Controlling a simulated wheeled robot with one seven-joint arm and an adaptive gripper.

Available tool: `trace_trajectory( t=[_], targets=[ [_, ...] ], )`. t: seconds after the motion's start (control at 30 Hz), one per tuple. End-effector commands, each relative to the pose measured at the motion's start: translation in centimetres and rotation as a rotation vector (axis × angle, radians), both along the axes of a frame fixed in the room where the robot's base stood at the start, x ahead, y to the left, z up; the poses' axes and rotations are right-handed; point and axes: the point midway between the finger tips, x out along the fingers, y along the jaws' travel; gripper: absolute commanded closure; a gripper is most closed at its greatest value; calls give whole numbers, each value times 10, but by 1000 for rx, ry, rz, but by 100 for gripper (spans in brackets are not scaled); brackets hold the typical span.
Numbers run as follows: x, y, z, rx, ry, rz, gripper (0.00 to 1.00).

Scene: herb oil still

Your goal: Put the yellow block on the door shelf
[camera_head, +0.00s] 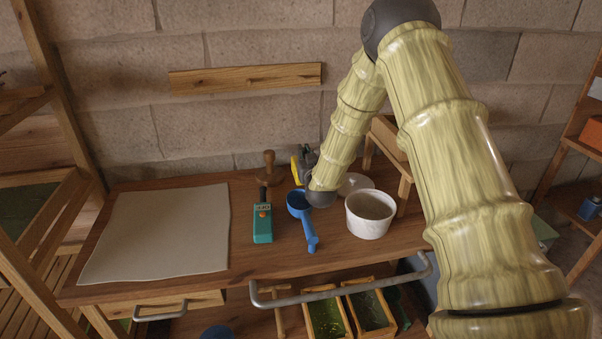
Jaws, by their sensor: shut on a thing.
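My gripper (302,164) is small in the head view, low over the back of the wooden workbench, and mostly hidden behind my arm's last link. It is shut on the yellow block (296,169), which shows as a narrow upright yellow piece at its left side. The block's lower end is close to the bench top, and I cannot tell whether it touches. I cannot identify a door shelf for certain in this view.
A blue scoop (301,207), a teal meter (262,222) and a white tub (369,214) stand near my gripper. A wooden pestle-like tool (269,168) is behind. A pale sheet (158,233) covers the bench's left. A metal rail (345,287) runs along the front.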

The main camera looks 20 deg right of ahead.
Motion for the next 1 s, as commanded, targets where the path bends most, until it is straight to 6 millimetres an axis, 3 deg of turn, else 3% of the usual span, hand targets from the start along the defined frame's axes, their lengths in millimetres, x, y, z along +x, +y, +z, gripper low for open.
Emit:
trace_trajectory(
  t=[0.4,0.83,0.87,0.9,0.93,1.0],
  targets=[
    [-3,-7,-40,-1,-3,-8,100],
    [-3,-8,-45,-1,-3,-9,100],
    [-4,-8,-45,0,-1,-9,85],
    [-4,-8,-45,0,-1,-9,77],
    [-4,-8,-45,0,-1,-9,72],
    [-4,-8,-45,0,-1,-9,70]
  ],
)
